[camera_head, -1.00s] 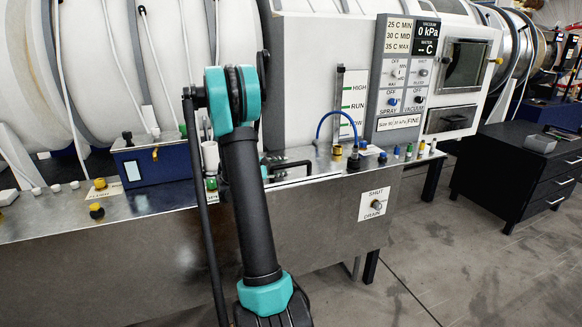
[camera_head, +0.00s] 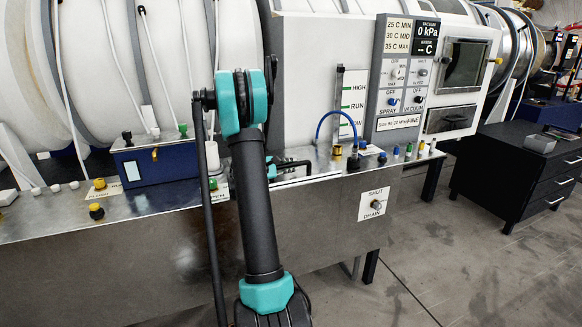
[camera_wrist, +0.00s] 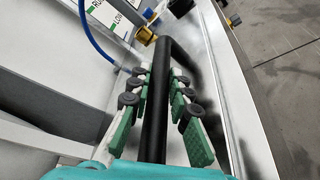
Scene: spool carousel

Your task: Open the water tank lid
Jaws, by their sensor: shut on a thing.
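The black bar handle (camera_wrist: 154,125) of the water tank lid runs up the middle of the wrist view and bends at its far end. My gripper (camera_wrist: 160,78) is shut around this bar, with green finger pads and dark round joints on both sides of it. In the head view part of the black handle (camera_head: 292,164) shows just right of my arm, above the steel tank top (camera_head: 150,203).
A blue hose (camera_head: 321,124) with a yellow fitting (camera_head: 337,150) stands right of the handle. A blue box (camera_head: 150,163) and white bottle (camera_head: 212,155) are to the left. A control panel (camera_head: 405,75) rises behind. A black drawer cabinet (camera_head: 515,170) stands right, across open floor.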

